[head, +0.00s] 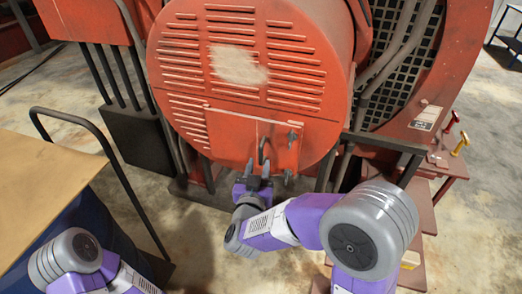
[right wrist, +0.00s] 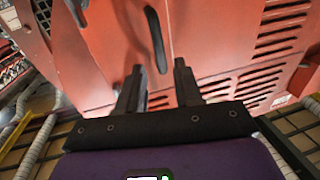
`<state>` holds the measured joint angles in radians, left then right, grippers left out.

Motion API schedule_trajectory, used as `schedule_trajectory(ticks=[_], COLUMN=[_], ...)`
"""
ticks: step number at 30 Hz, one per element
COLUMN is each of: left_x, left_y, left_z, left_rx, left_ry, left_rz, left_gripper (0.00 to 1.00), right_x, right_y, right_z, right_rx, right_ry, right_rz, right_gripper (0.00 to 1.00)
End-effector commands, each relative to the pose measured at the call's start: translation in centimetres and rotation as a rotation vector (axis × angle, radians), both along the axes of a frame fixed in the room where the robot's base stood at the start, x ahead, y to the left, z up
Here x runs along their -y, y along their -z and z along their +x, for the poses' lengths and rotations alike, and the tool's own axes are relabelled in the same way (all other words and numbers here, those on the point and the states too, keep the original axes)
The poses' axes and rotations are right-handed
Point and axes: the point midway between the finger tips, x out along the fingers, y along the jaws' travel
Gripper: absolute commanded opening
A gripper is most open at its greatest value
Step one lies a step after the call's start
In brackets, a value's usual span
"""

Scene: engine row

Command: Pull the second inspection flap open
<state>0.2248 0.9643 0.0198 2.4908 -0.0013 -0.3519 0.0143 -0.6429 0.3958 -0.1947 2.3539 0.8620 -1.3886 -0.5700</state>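An inspection flap (head: 232,133) is a red rectangular panel low on the round red engine end. It looks closed, and a vertical seam runs down it. A dark curved handle (head: 264,150) stands on it, with a small dark latch (head: 292,137) to the right. My right gripper (head: 260,177) is just below the handle, fingers pointing at the panel. In the right wrist view its fingers (right wrist: 158,85) are apart with nothing between them, and the black handle (right wrist: 155,40) lies just beyond, between the tips. My left arm shows at lower left; its gripper is out of frame.
A louvred round cover (head: 240,45) rises above the flap. A dark rail (head: 385,142) runs to the right of it. A cart with a tan top (head: 45,190) and black bar handle (head: 105,150) stands at left.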

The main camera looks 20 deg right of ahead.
Motion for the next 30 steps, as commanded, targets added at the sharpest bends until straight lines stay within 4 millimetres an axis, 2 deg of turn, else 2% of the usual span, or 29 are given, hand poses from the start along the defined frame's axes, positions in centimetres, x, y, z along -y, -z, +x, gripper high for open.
schedule_trajectory(ticks=[6,10,15,22,28,29,30], left_x=[0.0,0.0,0.0,0.0,0.0,0.0,0.0], left_y=[0.2,0.2,0.2,0.2,0.1,0.2,0.1], left_z=[0.0,0.0,0.0,0.0,0.0,0.0,0.0], left_rx=[0.000,0.000,0.000,0.000,0.000,0.000,0.000], left_ry=[0.000,0.000,0.000,0.000,0.000,0.000,0.000], left_rz=[0.000,0.000,0.000,0.000,0.000,0.000,0.000], left_gripper=[0.43,0.43,0.43,0.43,0.43,0.43,0.43], right_x=[1.5,2.1,2.4,2.4,2.4,2.4,2.4], right_y=[0.2,0.3,0.2,0.2,0.2,0.2,0.2], right_z=[3.4,4.8,5.6,5.7,5.7,5.7,5.7], right_rx=[-0.002,-0.004,-0.004,-0.003,-0.003,-0.003,-0.003], right_ry=[0.002,0.000,-0.003,-0.004,-0.004,-0.004,-0.004], right_rz=[0.000,-0.001,-0.001,0.000,0.000,0.000,0.000], right_gripper=[0.35,0.35,0.35,0.35,0.04,0.00,0.00])
